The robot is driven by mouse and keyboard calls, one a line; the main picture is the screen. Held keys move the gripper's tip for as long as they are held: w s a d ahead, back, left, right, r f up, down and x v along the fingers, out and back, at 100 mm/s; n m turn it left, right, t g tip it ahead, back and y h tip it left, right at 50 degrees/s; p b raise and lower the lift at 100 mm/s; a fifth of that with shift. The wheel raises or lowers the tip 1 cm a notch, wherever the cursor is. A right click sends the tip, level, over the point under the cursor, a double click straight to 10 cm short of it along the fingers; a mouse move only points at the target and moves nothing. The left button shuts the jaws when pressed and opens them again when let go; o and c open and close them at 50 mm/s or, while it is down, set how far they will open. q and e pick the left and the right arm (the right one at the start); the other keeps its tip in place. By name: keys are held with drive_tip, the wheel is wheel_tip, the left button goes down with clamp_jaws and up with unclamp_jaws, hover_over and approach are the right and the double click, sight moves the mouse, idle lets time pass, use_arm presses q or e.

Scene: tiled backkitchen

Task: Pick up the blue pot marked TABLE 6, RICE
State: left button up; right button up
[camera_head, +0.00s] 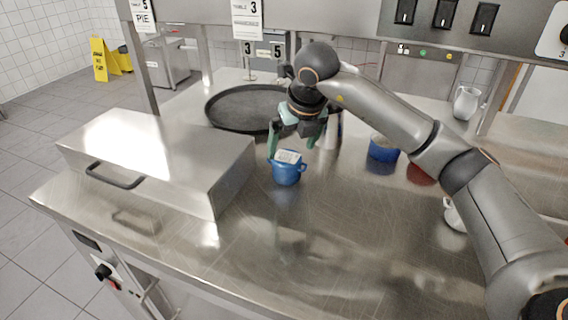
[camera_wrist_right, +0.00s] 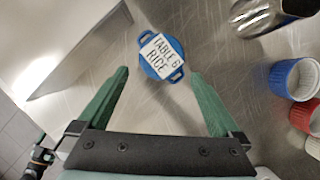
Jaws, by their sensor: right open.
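The blue pot (camera_head: 286,172) stands upright on the steel counter, right of the steel box. In the right wrist view the blue pot (camera_wrist_right: 161,57) shows from above, with two handles and a white label reading TABLE 6 RICE. My right gripper (camera_head: 297,142) is above the pot in the head view, pointing down. In the wrist view its green fingers (camera_wrist_right: 158,82) are spread wide and empty, with the pot a little beyond the tips and between their lines. My left gripper is not in view.
A steel box (camera_head: 160,155) with a handle stands at left. A dark round pan (camera_head: 247,108) lies behind. A blue ramekin (camera_head: 384,148), a red one (camera_head: 420,174) and a white jug (camera_head: 455,214) stand at right. A steel container (camera_wrist_right: 268,14) is near the pot. The front counter is clear.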

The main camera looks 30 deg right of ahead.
sight(289, 159)
drive_tip(key=x, duration=0.9)
drive_tip(key=shift+c, duration=0.4)
drive_tip(key=shift+d+r, duration=0.1)
drive_tip(key=c, duration=1.3)
